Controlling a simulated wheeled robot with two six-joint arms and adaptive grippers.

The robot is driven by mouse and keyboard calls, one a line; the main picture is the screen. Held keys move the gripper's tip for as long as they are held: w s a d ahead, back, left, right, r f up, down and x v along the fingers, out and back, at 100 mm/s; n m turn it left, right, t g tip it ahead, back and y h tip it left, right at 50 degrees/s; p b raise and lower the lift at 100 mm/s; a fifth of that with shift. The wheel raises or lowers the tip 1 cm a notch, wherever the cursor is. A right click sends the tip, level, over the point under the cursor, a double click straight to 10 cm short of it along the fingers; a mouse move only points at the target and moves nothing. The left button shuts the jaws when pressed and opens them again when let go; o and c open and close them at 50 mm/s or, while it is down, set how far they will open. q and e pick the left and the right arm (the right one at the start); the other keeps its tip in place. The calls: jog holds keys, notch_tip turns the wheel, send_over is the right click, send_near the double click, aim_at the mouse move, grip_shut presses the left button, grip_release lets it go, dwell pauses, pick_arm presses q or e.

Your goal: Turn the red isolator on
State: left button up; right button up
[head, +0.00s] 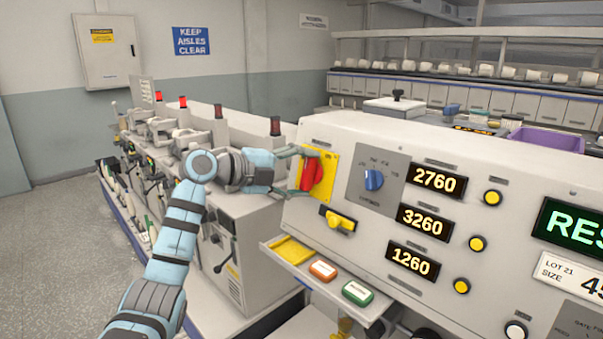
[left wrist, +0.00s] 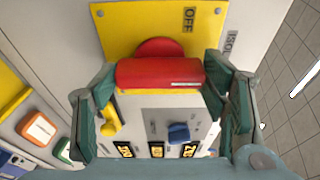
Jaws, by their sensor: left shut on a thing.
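The red isolator (head: 313,174) is a rotary handle on a yellow plate (head: 329,160) at the left end of the grey control panel. My left gripper (head: 296,173) reaches it from the left and is shut on the handle. In the left wrist view the red handle (left wrist: 160,74) lies crosswise between the two green-padded fingers. The word OFF shows on the yellow plate (left wrist: 126,28) beside the handle. Other lettering on the plate is hidden, and I cannot tell which position the handle points to. My right gripper is not in view.
A blue selector knob (head: 374,180) is just right of the isolator. A yellow switch (head: 339,222) sits below it. A small shelf (head: 322,287) with orange and green tags juts out beneath. Amber number displays and yellow buttons fill the panel. Machine units (head: 258,220) stand behind my left arm.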

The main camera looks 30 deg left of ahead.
pick_arm(q)
jog(key=o, duration=1.1)
jog(key=shift+o, duration=0.2)
jog(key=v, duration=1.2)
jog(key=shift+f, duration=0.1)
